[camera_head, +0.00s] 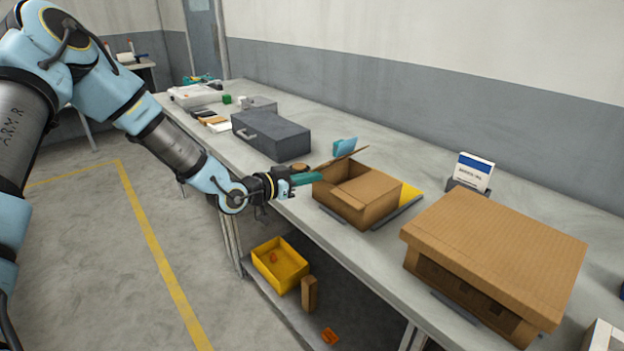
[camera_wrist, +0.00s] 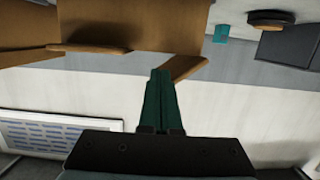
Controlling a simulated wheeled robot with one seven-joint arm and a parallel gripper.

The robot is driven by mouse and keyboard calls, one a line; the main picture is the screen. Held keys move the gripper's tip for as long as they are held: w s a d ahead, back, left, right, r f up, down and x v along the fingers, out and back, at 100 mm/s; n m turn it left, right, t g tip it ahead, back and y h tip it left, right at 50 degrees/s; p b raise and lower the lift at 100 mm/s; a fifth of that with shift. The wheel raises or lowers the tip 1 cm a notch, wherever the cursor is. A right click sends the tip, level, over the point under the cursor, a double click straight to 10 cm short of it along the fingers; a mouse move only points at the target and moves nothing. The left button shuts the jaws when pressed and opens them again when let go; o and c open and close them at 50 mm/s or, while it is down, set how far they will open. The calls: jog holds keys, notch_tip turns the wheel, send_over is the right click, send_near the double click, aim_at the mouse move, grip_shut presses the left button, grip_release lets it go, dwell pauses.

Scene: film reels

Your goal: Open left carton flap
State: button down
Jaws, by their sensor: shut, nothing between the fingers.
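A small brown carton (camera_head: 375,203) stands on the workbench with its top partly open, its inside showing. A flap (camera_head: 343,157) slopes outward at its upper left edge. My gripper (camera_head: 308,178) reaches in from the left, its teal fingers shut and empty, tips close to the carton's left side below that flap. In the wrist view, the shut fingers (camera_wrist: 160,100) point toward the brown carton (camera_wrist: 90,28), and a slanted flap (camera_wrist: 186,68) shows right by the tips. I cannot tell whether they touch. The carton's far side is hidden.
A larger brown carton (camera_head: 500,245) stands to the right. A dark grey toolbox (camera_head: 270,135) stands behind my gripper, with a round brown-topped item (camera_head: 301,168) near it. A yellow bin (camera_head: 279,266) sits on the lower shelf. A white-and-blue box (camera_head: 475,171) stands at the back.

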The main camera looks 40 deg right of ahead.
jog(key=shift+w+r, duration=0.6)
jog(key=shift+w, duration=0.25)
